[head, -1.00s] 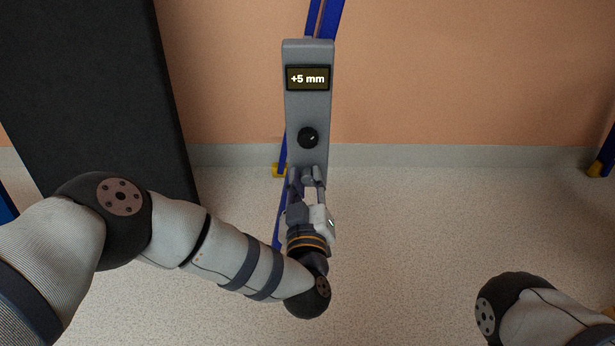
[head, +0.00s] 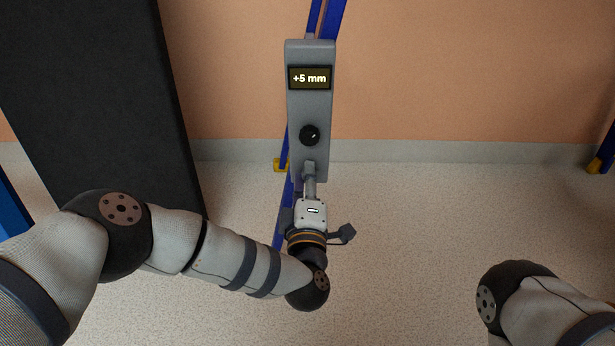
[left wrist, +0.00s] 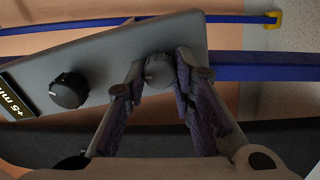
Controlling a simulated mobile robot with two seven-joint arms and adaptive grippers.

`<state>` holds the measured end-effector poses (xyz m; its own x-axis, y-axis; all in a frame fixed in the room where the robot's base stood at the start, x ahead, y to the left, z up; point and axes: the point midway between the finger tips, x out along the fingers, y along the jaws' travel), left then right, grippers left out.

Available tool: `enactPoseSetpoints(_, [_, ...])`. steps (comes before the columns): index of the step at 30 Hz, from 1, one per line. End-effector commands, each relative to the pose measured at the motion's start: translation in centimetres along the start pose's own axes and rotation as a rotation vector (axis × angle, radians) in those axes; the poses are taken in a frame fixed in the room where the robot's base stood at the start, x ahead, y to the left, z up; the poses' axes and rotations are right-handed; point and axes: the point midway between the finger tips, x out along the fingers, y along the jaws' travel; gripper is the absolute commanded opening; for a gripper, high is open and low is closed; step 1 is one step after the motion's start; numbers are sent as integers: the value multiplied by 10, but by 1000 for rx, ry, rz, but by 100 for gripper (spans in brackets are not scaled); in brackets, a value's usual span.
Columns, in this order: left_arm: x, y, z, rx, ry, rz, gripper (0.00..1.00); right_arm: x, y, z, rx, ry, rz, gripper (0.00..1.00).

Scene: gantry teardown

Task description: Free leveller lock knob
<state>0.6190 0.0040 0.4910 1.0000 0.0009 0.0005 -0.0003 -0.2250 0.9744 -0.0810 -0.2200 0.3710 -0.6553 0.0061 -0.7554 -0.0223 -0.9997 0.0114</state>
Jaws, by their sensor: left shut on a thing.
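The leveller is a grey upright box (head: 310,110) with a lit display (head: 310,78) reading "+5 mm" and a black round knob (head: 310,135) below it. My left gripper (head: 309,172) is at the lower end of the box, its fingers edge-on in the head view. In the left wrist view the gripper (left wrist: 154,82) is shut on a small grey lock knob (left wrist: 158,70), one finger on each side. The black knob (left wrist: 69,90) stands clear of the fingers. The grey knob is mostly hidden in the head view. My right gripper is out of view.
Blue posts (head: 330,18) run behind the box, with a yellow foot (head: 280,164) on the floor. A tall dark panel (head: 95,90) stands at the left. The speckled floor (head: 440,220) right of the box is clear.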

Motion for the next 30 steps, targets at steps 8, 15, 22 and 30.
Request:
enactPoseSetpoints(8, [-1,-2,2,-156,-5,-3,0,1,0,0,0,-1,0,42])
enactPoseSetpoints(15, [-1,-2,2,-225,-6,-4,0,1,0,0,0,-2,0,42])
enactPoseSetpoints(22, [-2,-2,2,-244,-6,-4,0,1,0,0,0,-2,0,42])
enactPoseSetpoints(30, [-2,-1,3,-245,-7,-3,0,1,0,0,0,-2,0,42])
